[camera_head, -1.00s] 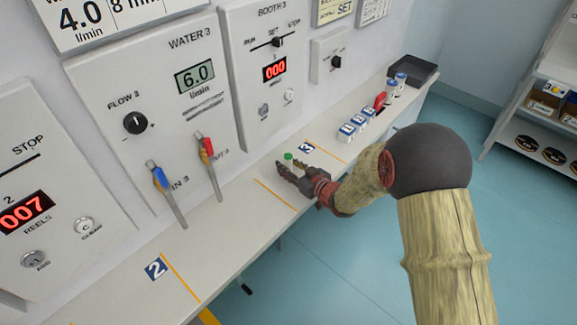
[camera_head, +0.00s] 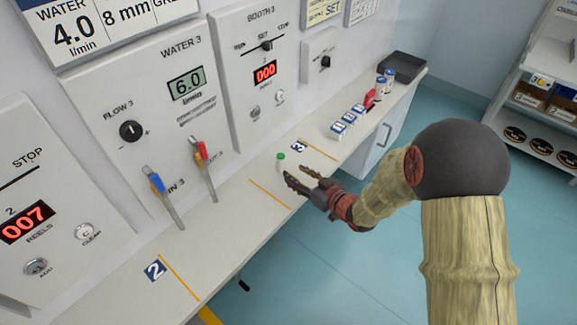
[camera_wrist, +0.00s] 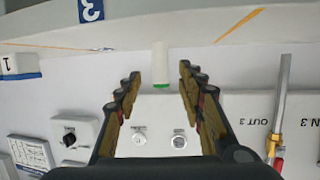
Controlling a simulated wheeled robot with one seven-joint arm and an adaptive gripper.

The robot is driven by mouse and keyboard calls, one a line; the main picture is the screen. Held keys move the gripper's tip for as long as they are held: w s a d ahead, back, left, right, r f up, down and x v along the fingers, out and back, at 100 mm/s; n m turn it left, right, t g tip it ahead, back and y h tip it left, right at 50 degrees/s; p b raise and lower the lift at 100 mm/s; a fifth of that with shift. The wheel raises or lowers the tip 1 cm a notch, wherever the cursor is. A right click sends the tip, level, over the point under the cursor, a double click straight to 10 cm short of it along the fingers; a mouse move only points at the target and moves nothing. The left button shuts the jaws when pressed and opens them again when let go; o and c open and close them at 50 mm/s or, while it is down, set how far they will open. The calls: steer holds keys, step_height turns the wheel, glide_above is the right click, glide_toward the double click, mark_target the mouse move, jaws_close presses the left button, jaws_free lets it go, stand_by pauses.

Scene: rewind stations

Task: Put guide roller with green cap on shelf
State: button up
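The guide roller, a small white cylinder with a green cap (camera_head: 281,161), stands upright on the long white ledge (camera_head: 232,222) below the booth 3 panel, near the number 3 label. In the wrist view the roller (camera_wrist: 160,62) shows upside down, beyond the fingertips and centred in the gap between them. My gripper (camera_head: 298,175) is open and empty, just to the right of the roller and apart from it. Its two spread fingers (camera_wrist: 160,80) show in the wrist view with nothing between them.
Blue-and-white numbered blocks (camera_head: 347,121), a red item (camera_head: 370,98) and a dark tray (camera_head: 402,66) stand farther along the ledge. Blue and red valve handles (camera_head: 200,152) stick out on the left. A shelving unit (camera_head: 545,95) stands at the right, across open blue floor.

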steer(key=shift+v, duration=1.35)
steer(key=shift+w+d+r, duration=0.15)
steer(key=shift+d+r, duration=0.05)
steer(key=shift+d, duration=0.05)
steer(key=s+d+r+m+h, duration=0.2)
steer(key=d+r+h, duration=0.3)
steer(key=d+r, duration=0.3)
steer(key=s+d+r+m+h, duration=0.2)
steer(key=d+r+m+h, duration=0.15)
steer(key=d+r, duration=0.45)
steer(key=s+r+m+g, duration=0.1)
steer(key=s+r+g, duration=0.1)
steer(key=s, duration=1.1)
steer(key=s+r+m+g+h, duration=0.1)
steer(key=s+r+g, duration=0.2)
steer(key=s, duration=1)
steer(key=shift+d+m, duration=0.2)
steer(key=shift+m, duration=0.15)
steer(key=shift+w+f, duration=0.1)
